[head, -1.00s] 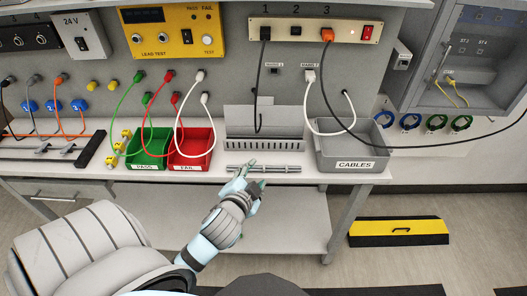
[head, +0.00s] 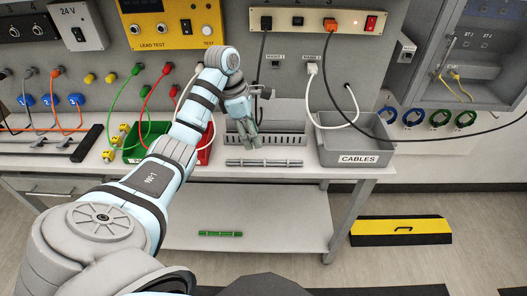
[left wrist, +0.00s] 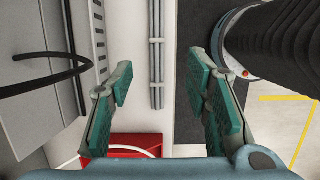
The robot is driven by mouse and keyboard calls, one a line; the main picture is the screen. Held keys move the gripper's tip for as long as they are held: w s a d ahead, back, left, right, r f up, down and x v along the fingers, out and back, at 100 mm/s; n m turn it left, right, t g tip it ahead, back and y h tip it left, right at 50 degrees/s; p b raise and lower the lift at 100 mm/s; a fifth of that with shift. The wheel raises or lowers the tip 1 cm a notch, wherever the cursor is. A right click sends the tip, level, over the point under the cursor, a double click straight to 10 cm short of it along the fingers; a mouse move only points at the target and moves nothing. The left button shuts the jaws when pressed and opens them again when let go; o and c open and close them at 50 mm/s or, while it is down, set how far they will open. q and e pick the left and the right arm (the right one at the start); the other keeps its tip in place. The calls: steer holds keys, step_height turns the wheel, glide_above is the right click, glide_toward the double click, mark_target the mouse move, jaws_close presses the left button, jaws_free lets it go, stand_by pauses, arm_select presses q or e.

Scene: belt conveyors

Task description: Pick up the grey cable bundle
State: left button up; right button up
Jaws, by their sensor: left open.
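The grey cable bundle (head: 264,163) is a thin straight bundle with bands around it. It lies on the white bench near its front edge, left to right in the head view. In the left wrist view the bundle (left wrist: 157,45) runs upright between the fingers, its lower end just beyond the fingertips. My left gripper (head: 251,143) is open and empty, fingers pointing down by the far side of the bundle in the head view; it also shows in the left wrist view (left wrist: 161,82). I cannot tell its exact height. My right gripper is not in view.
Behind the bundle stands a grey slotted holder (head: 290,140). A grey CABLES bin (head: 358,158) is to the right. A green bin (head: 131,156) and a red bin (head: 204,157) are to the left, partly behind my arm. A green object (head: 220,234) lies on the lower shelf (head: 290,228).

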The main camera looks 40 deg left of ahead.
arm_select(q)
steer(key=b, duration=0.4)
glide_above(264, 161)
steer(key=a, duration=0.1)
steer(key=f, duration=0.4)
steer(key=s+f, duration=0.1)
steer(key=f, duration=0.1)
steer(key=shift+f, duration=0.25)
steer(key=x, duration=0.4)
steer(key=shift+w+f+p, duration=0.1)
steer(key=shift+w+p, duration=0.1)
steer(key=shift+p, duration=0.1)
jaws_close()
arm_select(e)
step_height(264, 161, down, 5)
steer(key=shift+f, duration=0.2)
